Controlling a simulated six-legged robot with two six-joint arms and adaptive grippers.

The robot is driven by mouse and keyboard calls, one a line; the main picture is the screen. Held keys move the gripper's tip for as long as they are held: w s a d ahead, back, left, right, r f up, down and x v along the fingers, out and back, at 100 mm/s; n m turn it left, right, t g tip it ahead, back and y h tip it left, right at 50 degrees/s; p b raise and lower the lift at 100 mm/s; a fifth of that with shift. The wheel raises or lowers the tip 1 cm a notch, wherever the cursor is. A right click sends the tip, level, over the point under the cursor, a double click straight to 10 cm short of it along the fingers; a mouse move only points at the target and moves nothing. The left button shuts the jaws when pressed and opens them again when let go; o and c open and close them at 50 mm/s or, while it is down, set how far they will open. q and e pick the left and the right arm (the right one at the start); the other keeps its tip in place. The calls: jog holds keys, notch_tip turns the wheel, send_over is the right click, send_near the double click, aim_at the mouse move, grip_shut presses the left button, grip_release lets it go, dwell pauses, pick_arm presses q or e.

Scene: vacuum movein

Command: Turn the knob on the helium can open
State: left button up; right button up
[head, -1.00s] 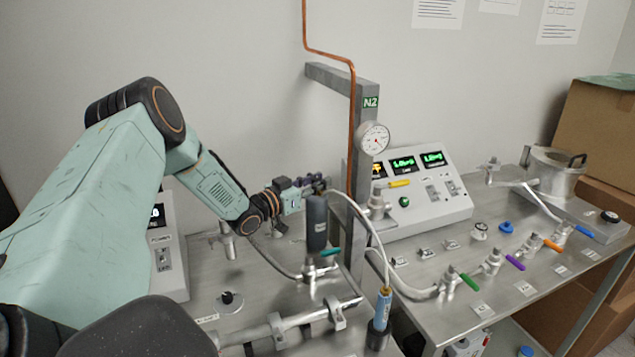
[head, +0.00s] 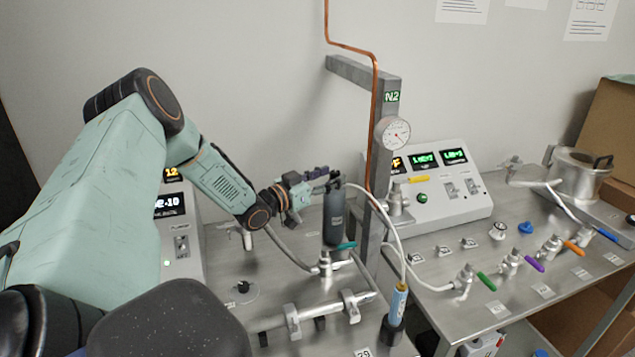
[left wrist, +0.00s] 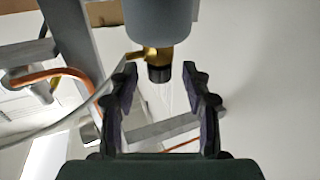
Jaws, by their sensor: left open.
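The helium can, which I take to be the dark grey cylinder (head: 334,222), stands upright at the middle of the left table in the head view. In the left wrist view the can (left wrist: 160,20) ends in a brass valve (left wrist: 158,53) with a small black knob (left wrist: 159,74). My left gripper (head: 322,181) is at the can's top. In the left wrist view its jaws (left wrist: 161,72) are open, with one finger on each side of the knob and a visible gap on both sides. My right gripper is not in view.
A thin white hose (head: 388,222) runs from the can's top to a blue handheld probe (head: 398,303). A grey post (head: 381,150) with a gauge (head: 393,133) and copper pipe stands right behind the can. Valves with coloured handles line the right table.

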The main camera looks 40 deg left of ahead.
aim_at(331, 176)
pick_arm(q)
jog(key=s, duration=0.3)
jog(key=shift+a, duration=0.2)
jog(key=shift+s+a, duration=0.1)
jog(key=shift+s, duration=1.05)
jog(key=shift+w, duration=0.1)
jog(key=shift+w+d+f+n+y, duration=0.15)
jog(key=shift+d+n+y, duration=0.15)
jog(key=shift+y, duration=0.15)
jog(key=shift+w+d+n+y, duration=0.15)
jog(key=shift+n+y, duration=0.15)
jog(key=shift+y, duration=0.15)
jog(key=w+b, duration=0.3)
jog(key=w, duration=0.1)
jog(key=shift+w+f+b, duration=0.1)
jog(key=shift+w+b, duration=0.1)
jog(key=shift+b, duration=0.1)
jog(key=shift+w+b, duration=0.35)
jog(key=shift+w, duration=0.8)
jog(key=shift+r, duration=0.2)
